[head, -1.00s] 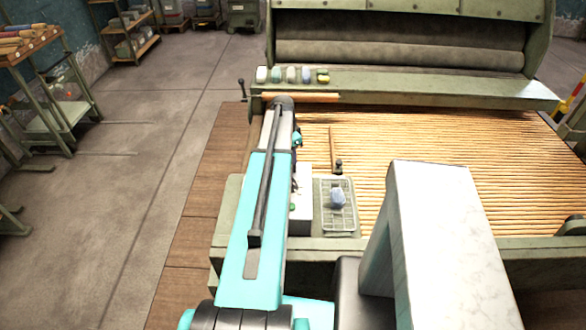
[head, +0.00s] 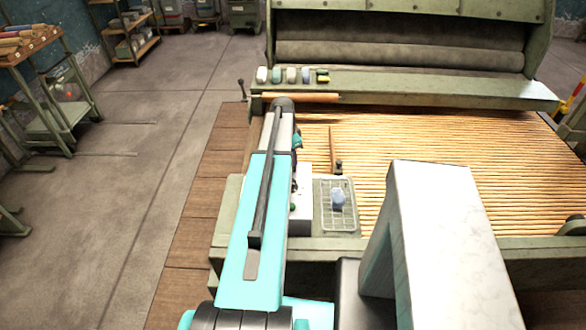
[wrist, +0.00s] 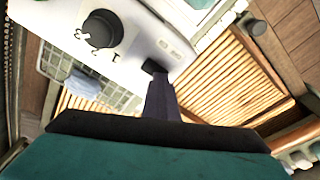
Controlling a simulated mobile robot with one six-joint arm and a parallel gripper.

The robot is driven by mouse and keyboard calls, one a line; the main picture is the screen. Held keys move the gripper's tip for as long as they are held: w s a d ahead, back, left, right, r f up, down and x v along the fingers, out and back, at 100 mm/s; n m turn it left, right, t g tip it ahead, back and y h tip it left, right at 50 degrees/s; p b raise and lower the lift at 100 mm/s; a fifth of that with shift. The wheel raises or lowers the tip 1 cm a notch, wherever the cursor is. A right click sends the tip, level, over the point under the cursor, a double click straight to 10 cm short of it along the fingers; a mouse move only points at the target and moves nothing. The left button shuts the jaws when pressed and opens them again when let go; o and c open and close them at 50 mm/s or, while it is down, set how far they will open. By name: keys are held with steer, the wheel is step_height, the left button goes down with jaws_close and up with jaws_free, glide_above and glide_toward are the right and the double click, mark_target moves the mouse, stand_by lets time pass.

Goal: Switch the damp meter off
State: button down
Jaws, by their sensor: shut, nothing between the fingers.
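The damp meter is a white box (wrist: 132,58) in the wrist view, with a black dial (wrist: 101,29) marked with numerals and a small dark switch (wrist: 152,66) near its edge. In the head view the white box (head: 304,188) is partly hidden behind my arm. My gripper (wrist: 157,80) is shut and empty, its dark fingertips right at the dark switch. I cannot tell whether they touch it or which way the switch is set.
A wire tray (head: 325,218) with a pale blue lump (head: 338,199) stands beside the meter. A wooden-slat lattice (head: 430,150) spreads to the right. Several small coloured pieces (head: 291,75) line the green ledge behind. Open floor (head: 150,150) lies to the left.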

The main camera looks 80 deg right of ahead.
step_height(320, 180, up, 7)
steer(key=p, duration=0.3)
stand_by(1.0)
steer(key=shift+f, duration=0.1)
stand_by(0.4)
